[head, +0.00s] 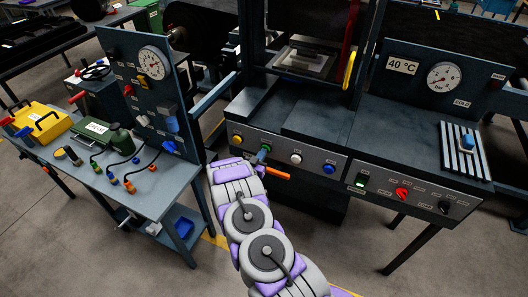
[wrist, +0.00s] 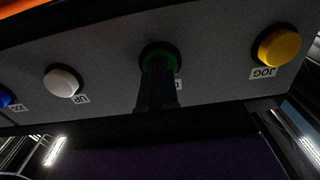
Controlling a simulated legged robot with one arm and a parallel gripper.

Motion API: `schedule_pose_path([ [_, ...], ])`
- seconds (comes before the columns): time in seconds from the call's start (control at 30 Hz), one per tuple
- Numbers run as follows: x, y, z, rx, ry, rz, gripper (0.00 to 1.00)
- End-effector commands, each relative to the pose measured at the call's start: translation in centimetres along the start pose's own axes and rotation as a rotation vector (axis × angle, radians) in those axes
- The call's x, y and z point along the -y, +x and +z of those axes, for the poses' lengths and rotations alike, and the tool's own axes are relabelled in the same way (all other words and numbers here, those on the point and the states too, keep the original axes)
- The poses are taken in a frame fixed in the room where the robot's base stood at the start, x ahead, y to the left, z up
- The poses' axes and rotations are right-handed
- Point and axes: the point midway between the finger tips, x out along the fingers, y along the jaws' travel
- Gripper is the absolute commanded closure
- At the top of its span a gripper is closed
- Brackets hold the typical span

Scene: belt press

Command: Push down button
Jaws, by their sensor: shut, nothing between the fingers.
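The press control panel carries a row of buttons. A green button (wrist: 160,56) with a dark collar is in the middle of the wrist view, its label mostly hidden; it is hardly visible in the head view behind the gripper. My gripper (head: 262,154) is shut and empty, pointing at this green button. In the wrist view the blue-grey fingers (wrist: 155,84) cover the button's lower part; I cannot tell whether they touch it or whether it is pressed in. A white button labelled UP (wrist: 62,81) sits beside it, and a yellow JOG button (wrist: 278,47) on its other side.
A blue button (head: 329,169) is further right on the panel, with a lit green switch (head: 360,180) and a red knob (head: 402,193) beyond. An orange bar (head: 277,173) sits just below the gripper. A side bench (head: 165,195) with tools stands left of my arm.

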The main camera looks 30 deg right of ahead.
Motion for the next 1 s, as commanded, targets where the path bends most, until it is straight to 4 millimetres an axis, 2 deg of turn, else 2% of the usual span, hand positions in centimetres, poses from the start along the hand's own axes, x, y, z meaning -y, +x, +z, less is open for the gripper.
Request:
schedule_pose_path([
  [0.37, 0.1, 0.0, 0.0, 0.0, 0.0, 0.0, 1.0],
  [1.0, 0.1, -3.9, 0.1, 0.0, -0.001, -0.001, 1.0],
])
